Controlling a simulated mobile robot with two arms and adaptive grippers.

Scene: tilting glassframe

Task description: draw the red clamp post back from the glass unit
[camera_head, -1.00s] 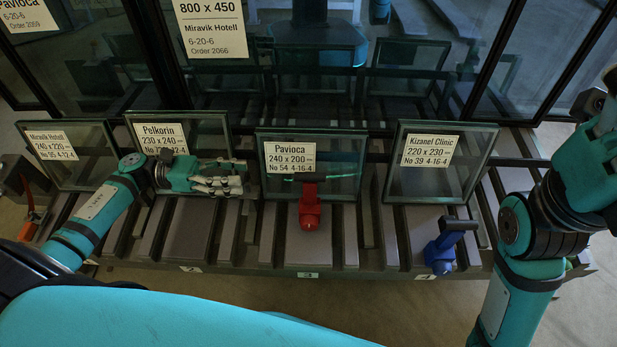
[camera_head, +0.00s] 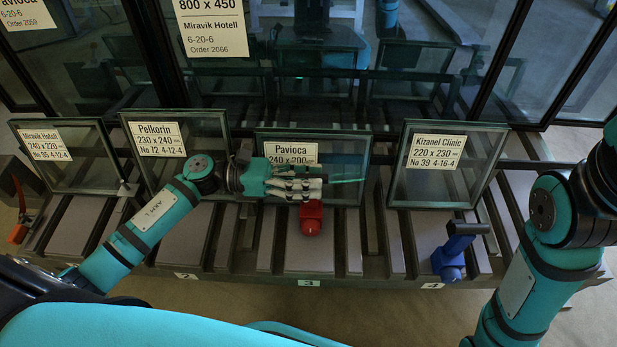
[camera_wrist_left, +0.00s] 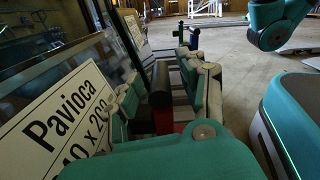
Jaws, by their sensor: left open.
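The red clamp post (camera_head: 311,218) stands in front of the glass unit labelled Pavioca (camera_head: 345,165), at position 3. Its dark top bar is hidden behind my left gripper (camera_head: 298,187) in the head view. In the left wrist view the red post (camera_wrist_left: 162,120) with its black bar shows between the two fingers of the left gripper (camera_wrist_left: 160,82). That gripper is open, with a finger on either side of the bar. The Pavioca label (camera_wrist_left: 65,120) is close on the left there. My right arm shows at the right, but its gripper is out of view.
A blue clamp post (camera_head: 449,255) stands in front of the Kizanel Clinic unit (camera_head: 480,165) on the right. The Pelkorin unit (camera_head: 205,130) and Miravik Hotell unit (camera_head: 90,165) lean on the left. Large dark panes stand behind.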

